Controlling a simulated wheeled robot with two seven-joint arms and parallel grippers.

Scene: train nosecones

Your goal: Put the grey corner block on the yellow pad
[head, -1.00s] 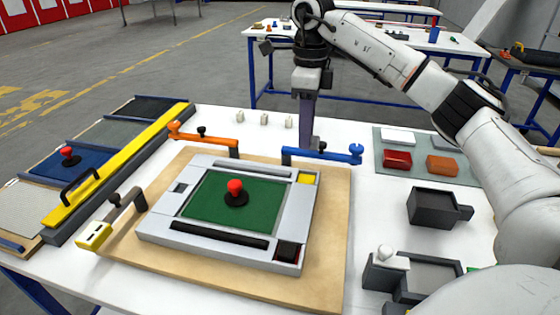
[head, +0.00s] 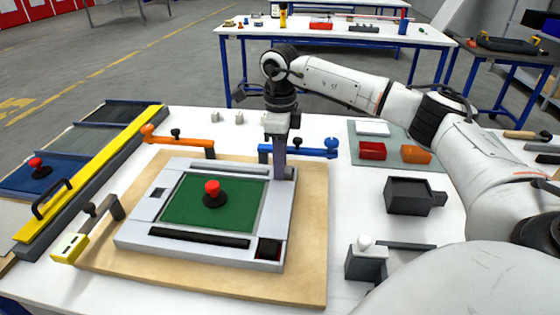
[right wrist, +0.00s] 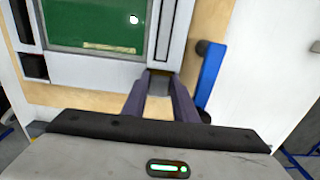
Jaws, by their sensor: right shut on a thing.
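My right gripper (head: 279,177) is low over the back right corner of the grey frame (head: 140,220). In the right wrist view its two fingers (right wrist: 162,90) are shut on the small grey corner block (right wrist: 159,86), right at the frame's corner. In the head view the fingers cover the block. The yellow pad at this corner is hidden by the gripper and block. I cannot tell whether the block touches the pad. My left gripper is not in view.
A red knob (head: 212,188) stands on the green panel (head: 180,205). An orange clamp (head: 180,141) and a blue clamp (head: 310,153) stand behind the frame; the blue one is close beside my gripper. A dark bin (head: 408,196) and a grey-green tray (head: 362,140) are to the right.

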